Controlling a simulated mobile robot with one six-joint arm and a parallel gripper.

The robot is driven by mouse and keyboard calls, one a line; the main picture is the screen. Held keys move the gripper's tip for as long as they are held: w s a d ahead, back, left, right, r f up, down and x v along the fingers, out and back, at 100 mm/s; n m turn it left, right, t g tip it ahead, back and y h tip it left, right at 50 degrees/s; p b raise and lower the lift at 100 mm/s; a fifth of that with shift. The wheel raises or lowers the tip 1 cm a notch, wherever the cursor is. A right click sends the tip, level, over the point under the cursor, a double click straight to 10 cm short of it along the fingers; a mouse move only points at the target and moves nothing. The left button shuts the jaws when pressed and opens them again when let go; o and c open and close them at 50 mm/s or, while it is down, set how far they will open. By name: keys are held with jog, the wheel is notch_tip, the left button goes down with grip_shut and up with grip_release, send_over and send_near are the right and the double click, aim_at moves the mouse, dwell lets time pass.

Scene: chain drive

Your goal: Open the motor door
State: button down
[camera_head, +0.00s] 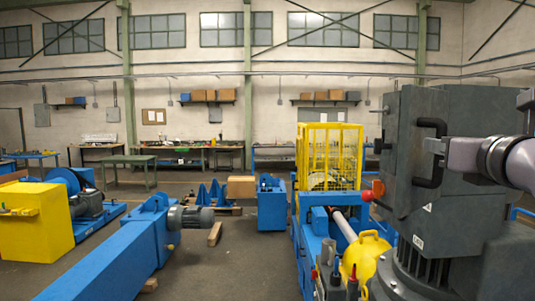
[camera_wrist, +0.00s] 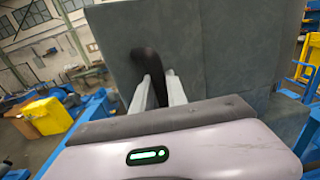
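The motor door (camera_head: 402,160) is a dark grey panel on the big grey motor housing at the right of the head view. A black bar handle (camera_head: 432,178) stands out from it. My gripper (camera_head: 432,146) reaches in from the right at the handle. In the wrist view, its two pale fingers (camera_wrist: 158,90) stand on either side of the black handle (camera_wrist: 147,62), with no clear gap, and seem shut on it. The grey panel (camera_wrist: 225,50) fills the background there. The frames do not clearly show whether the door is ajar.
A yellow cage (camera_head: 330,155) and a yellow rounded guard (camera_head: 366,252) stand on the blue machine frame left of the housing. A blue beam with a motor (camera_head: 190,217) lies to the left. The grey floor (camera_head: 232,262) between them is mostly clear.

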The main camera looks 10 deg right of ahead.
jog(key=shift+w+d+n+y, duration=0.1)
jog(key=shift+n+y, duration=0.3)
jog(key=shift+y, duration=0.2)
jog(key=shift+s+d+r+n+y, duration=0.1)
jog(key=shift+s+d+n+y, duration=0.3)
jog(key=shift+s+d+y, duration=0.2)
jog(key=c, duration=1.7)
grip_release()
jog(key=o, duration=0.4)
jog(key=shift+w+d, duration=0.1)
jog(key=shift+w, duration=0.05)
